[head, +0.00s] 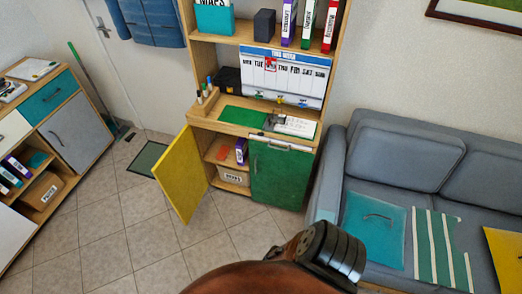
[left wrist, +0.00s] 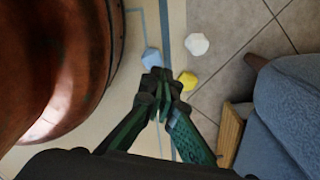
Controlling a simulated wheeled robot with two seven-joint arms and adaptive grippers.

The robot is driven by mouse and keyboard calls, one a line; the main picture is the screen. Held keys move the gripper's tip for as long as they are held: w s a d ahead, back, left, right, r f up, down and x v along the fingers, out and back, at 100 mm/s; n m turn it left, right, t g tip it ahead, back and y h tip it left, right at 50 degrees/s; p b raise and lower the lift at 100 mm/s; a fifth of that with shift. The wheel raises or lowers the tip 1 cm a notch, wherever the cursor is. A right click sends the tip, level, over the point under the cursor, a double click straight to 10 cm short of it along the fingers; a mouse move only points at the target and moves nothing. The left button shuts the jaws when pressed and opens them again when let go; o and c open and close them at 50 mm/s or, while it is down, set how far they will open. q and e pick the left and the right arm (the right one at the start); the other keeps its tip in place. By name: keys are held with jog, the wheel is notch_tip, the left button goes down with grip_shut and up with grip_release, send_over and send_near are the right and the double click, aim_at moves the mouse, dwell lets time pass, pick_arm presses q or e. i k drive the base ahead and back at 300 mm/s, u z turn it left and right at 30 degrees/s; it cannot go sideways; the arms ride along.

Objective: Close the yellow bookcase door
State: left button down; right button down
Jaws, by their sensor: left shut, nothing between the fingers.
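The yellow bookcase door (head: 181,173) stands open, swung out to the left from the lower part of the wooden bookcase (head: 262,40). The open compartment shows beside it. The green door (head: 282,174) to its right is shut. My left gripper (left wrist: 165,82) is shut and empty in the left wrist view, above the floor. The yellow door does not show in that view, and the gripper's fingers do not show in the head view. My right gripper is in neither view.
A blue-grey sofa (head: 400,150) stands right of the bookcase. A low cabinet (head: 65,140) stands at the left. Tiled floor (head: 120,225) is clear before the yellow door. Blue (left wrist: 152,58), white (left wrist: 197,44) and yellow (left wrist: 188,80) pieces lie below my left gripper.

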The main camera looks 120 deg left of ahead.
aim_at(181, 173)
jog(key=k, duration=1.45)
jog(key=u, duration=0.7)
jog(key=k, duration=2.2)
jog(key=u, duration=1.75)
